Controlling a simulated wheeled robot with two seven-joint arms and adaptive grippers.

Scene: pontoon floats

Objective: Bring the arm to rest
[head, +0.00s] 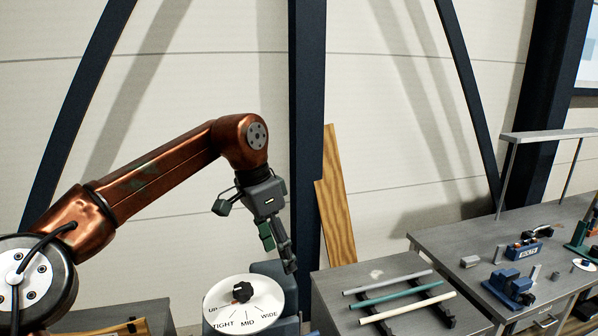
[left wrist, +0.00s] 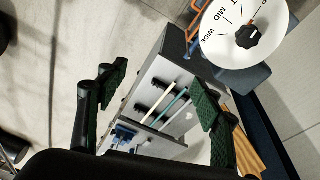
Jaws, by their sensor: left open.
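My left arm (head: 160,180) is copper-brown and reaches in from the left, bent at the elbow. My left gripper (head: 279,252) points down in the air, to the right of and above a white dial. It is open and empty. In the left wrist view its two green-padded fingers (left wrist: 160,98) stand apart with nothing between them held. My right gripper is in neither view.
The white dial (head: 262,305) with a black knob stands close below the gripper; it also shows in the wrist view (left wrist: 218,45). A grey table (head: 335,315) holds several rods on a rack. A workbench (head: 455,245) with blue vises stands right. Wooden boards (head: 338,200) lean behind.

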